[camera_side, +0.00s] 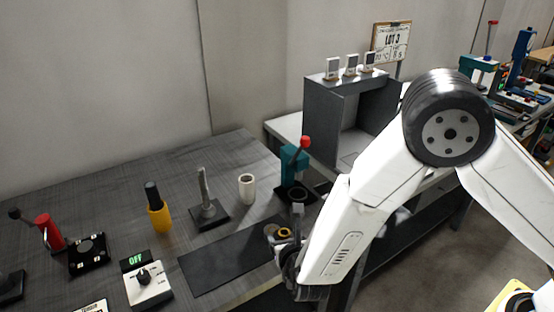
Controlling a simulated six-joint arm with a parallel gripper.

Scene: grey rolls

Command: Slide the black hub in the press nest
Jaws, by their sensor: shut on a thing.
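The press (291,162) is a teal frame with a red-knobbed lever, standing at the right end of the grey table. My gripper (298,207) reaches in from the lower right and is shut right in front of the press. At its fingertips is a small dark round piece, which looks like the black hub (297,194); it is low at the press, over or at the nest. The nest is mostly hidden by the fingers and the piece, so I cannot tell whether the hub is seated. My wrist hides the table's near edge there.
A white cup-like roll (246,188), a grey post on a base (208,211) and a yellow-and-black tool (157,210) stand left of the press. A dark mat (225,260) lies bare in front. A switch box reading OFF (147,283) is at front left.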

